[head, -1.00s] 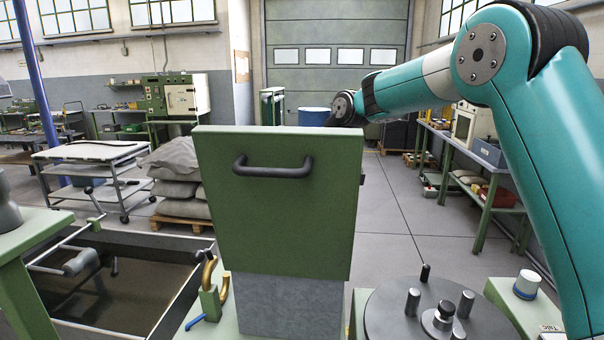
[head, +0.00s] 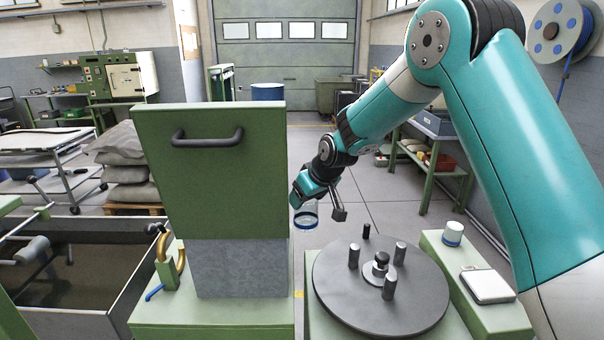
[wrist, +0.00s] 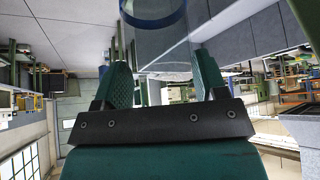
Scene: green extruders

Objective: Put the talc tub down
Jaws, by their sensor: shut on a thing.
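The talc tub (head: 305,219) is a see-through tub with a blue ring. My gripper (head: 310,204) is shut on it and holds it in the air in the head view, to the right of the green cabinet and left of the round dark turntable (head: 350,291). In the wrist view the clear body of the tub (wrist: 165,45) stands between the two green fingers (wrist: 163,78), and its blue ring is at the top edge. No label shows on it, and its far end is out of the wrist view.
The tall green cabinet (head: 210,165) with a dark handle stands close on the left. The turntable carries several upright pegs. The ledge has bare patches.

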